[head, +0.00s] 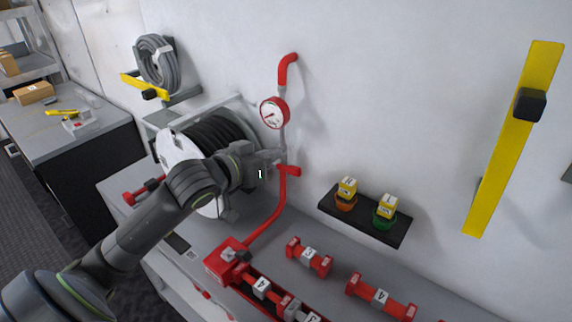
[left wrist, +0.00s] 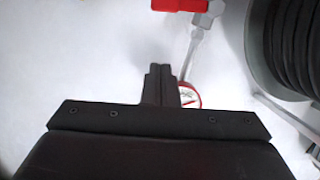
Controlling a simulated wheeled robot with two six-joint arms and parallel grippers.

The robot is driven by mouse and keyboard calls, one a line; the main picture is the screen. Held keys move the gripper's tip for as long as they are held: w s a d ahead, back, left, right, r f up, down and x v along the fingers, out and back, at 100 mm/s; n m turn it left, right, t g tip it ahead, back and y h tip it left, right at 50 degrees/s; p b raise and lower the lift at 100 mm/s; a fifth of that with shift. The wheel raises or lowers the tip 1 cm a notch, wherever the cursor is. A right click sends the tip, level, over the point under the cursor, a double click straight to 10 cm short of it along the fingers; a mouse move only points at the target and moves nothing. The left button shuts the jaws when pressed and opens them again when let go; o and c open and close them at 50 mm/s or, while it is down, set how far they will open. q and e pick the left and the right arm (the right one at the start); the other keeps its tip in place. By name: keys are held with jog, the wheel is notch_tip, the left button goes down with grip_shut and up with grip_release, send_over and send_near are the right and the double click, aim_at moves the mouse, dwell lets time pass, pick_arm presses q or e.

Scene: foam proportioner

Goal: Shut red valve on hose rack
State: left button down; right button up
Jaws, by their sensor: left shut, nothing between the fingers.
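The red valve handle (head: 290,170) sits on the grey and red pipe below a round red-rimmed gauge (head: 274,113). In the left wrist view the red handle (left wrist: 180,5) lies at the top edge, partly cut off, and the gauge (left wrist: 188,95) is partly hidden behind my fingers. My left gripper (head: 278,156) is at the pipe, just above and left of the handle. In the left wrist view its fingers (left wrist: 160,72) are together and empty, with the handle beyond the tips. I cannot tell whether they touch the pipe. My right gripper is not in view.
A black hose reel (head: 222,130) stands left of the pipe, partly behind my left arm. A red manifold (head: 228,262) with several numbered valves lies on the bench below. A black shelf (head: 365,222) with two tagged items is on the wall at right.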

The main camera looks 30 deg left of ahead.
pick_arm(q)
send_over(296, 167)
jog(key=s+a, duration=0.2)
jog(key=f, duration=0.4)
jog(key=f+p, duration=0.1)
jog(key=shift+s+d, duration=0.35)
jog(key=shift+d, duration=0.05)
jog(key=shift+d+f+m+y+p, duration=0.3)
jog(key=shift+d+f+m+p, duration=0.15)
jog(key=shift+f, duration=0.25)
